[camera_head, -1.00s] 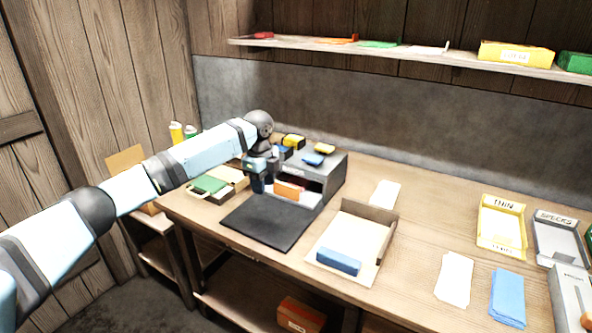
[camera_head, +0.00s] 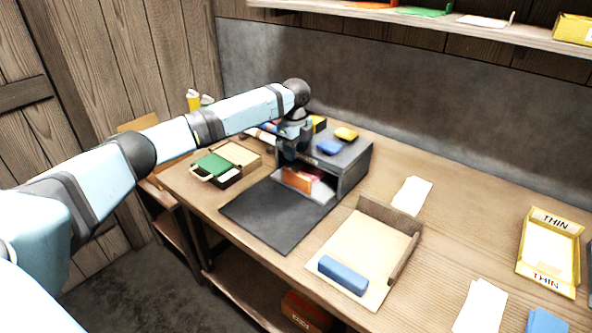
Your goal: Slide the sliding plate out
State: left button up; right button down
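A dark grey box (camera_head: 352,170) with an open front stands on the bench. A pale grey plate (camera_head: 318,190) lies at the box's mouth, with an orange block (camera_head: 297,180) standing on it. This seems to be the sliding plate. A flat black mat (camera_head: 265,213) lies in front of it. My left gripper (camera_head: 287,152) is at the upper left of the box's front, above and close to the orange block. Its fingers are dark and small, and I cannot tell whether they are open or touch anything. My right gripper is out of view.
Blue and yellow blocks (camera_head: 345,133) sit on the box. A green-and-tan case (camera_head: 213,165) lies left of it. A wooden tray (camera_head: 403,258) with a blue block (camera_head: 343,273) stands to the right, with white sheets (camera_head: 411,194) behind. A yellow tray (camera_head: 571,250) is farther right.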

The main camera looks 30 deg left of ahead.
aim_at(295, 173)
pick_arm(q)
notch_tip(295, 173, down, 7)
dwell(0.3)
grip_shut()
